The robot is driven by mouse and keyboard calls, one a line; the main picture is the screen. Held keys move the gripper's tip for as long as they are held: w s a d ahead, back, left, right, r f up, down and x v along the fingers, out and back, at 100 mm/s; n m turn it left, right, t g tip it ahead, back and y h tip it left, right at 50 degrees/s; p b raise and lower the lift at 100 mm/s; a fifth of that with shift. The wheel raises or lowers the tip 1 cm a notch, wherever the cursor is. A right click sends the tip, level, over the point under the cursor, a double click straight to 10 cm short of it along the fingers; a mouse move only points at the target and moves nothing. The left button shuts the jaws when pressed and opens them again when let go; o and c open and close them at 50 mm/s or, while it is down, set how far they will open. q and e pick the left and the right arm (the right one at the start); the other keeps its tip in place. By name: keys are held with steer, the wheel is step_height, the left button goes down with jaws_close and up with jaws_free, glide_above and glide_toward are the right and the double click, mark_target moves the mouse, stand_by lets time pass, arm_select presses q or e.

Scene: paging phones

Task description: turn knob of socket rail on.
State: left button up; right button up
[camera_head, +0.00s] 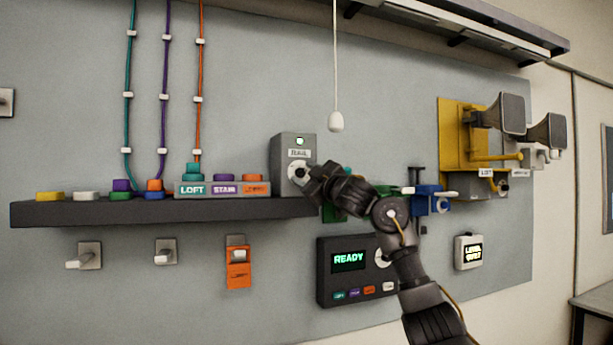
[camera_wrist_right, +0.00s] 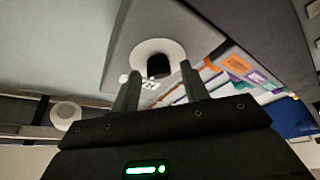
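The socket rail unit (camera_head: 283,163) is a grey box labelled "RAIL" standing on the dark shelf, with a lit green lamp (camera_head: 299,142) near its top. Its front carries a white round dial with a dark knob; the dial (camera_head: 294,170) is partly covered by my gripper in the head view. My right gripper (camera_head: 309,181) is right at the dial. In the right wrist view the knob (camera_wrist_right: 158,66) shows between and just beyond the two spread fingers (camera_wrist_right: 160,76), with gaps on both sides. I cannot tell how deep the fingers reach. My left gripper is not in view.
Coloured buttons and the labelled LOFT, STAIR block (camera_head: 193,190) stand on the shelf (camera_head: 100,212) left of the box. A white pull cord (camera_head: 335,122) hangs above my right arm. The black READY panel (camera_head: 328,285) is below; blue hardware (camera_head: 432,200) and yellow-mounted horns (camera_head: 508,113) are to the right.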

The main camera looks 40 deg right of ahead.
steer(key=shift+s+f+b, duration=0.2)
steer(key=shift+s+b, duration=0.2)
steer(key=shift+s, duration=0.05)
steer(key=b+v, duration=0.4)
steer(key=v, duration=0.5)
steer(key=shift+s, duration=0.45)
